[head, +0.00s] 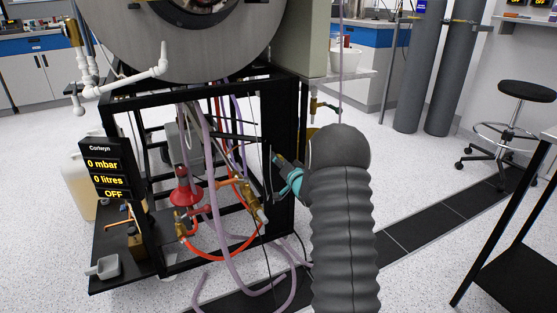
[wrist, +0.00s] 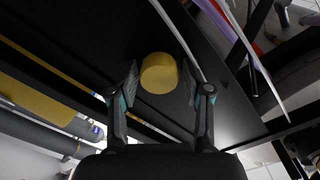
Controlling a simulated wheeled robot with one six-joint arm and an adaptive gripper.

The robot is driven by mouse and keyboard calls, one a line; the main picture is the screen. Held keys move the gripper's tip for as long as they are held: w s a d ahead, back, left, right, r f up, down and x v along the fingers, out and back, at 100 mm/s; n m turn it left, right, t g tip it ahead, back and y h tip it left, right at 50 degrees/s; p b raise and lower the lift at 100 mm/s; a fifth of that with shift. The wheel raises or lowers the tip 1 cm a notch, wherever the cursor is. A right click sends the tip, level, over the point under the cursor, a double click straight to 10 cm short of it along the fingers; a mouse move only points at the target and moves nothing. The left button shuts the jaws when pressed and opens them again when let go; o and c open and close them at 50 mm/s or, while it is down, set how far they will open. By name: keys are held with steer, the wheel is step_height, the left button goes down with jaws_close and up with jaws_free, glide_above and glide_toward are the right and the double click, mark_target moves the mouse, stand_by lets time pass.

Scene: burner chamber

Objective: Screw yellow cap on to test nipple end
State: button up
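In the wrist view a round yellow cap (wrist: 158,73) sits between my fingertips, against a black surface. My gripper (wrist: 160,82) is open around it, with a narrow dark gap on either side. In the head view my gripper (head: 274,166) is beside the right black post of the rig frame, and the cap cannot be made out there. A brass fitting (head: 247,192) on the pipework is left of my gripper. I cannot tell which end is the test nipple.
The black rig frame (head: 150,200) carries a red funnel-shaped part (head: 183,188) and loose hoses. A display (head: 104,178) reads 0 mbar, 0 litres, OFF. A black stand (head: 515,240) is at right; the floor between is clear.

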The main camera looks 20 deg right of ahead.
steer(key=shift+o, duration=0.3)
steer(key=s, duration=1.2)
steer(key=s+d+f+n+g+h, duration=0.1)
steer(key=s+d+f+g, duration=0.15)
steer(key=f, duration=0.25)
steer(key=s+d+f+g+h, duration=0.1)
steer(key=f+g, duration=0.2)
steer(key=f, duration=0.2)
steer(key=s+f+n+g+h, duration=0.1)
steer(key=s+f+g+h, duration=0.1)
steer(key=s+g, duration=0.55)
steer(key=s+a+r+n+y, duration=0.3)
steer(key=s+a+r+n, duration=0.2)
steer(key=s+a+r, duration=1.8)
steer(key=s+a, duration=0.3)
steer(key=s, duration=0.1)
steer(key=shift+a+r+n+t, duration=0.15)
steer(key=shift+r+n+t, duration=0.15)
steer(key=shift+r+n, duration=0.1)
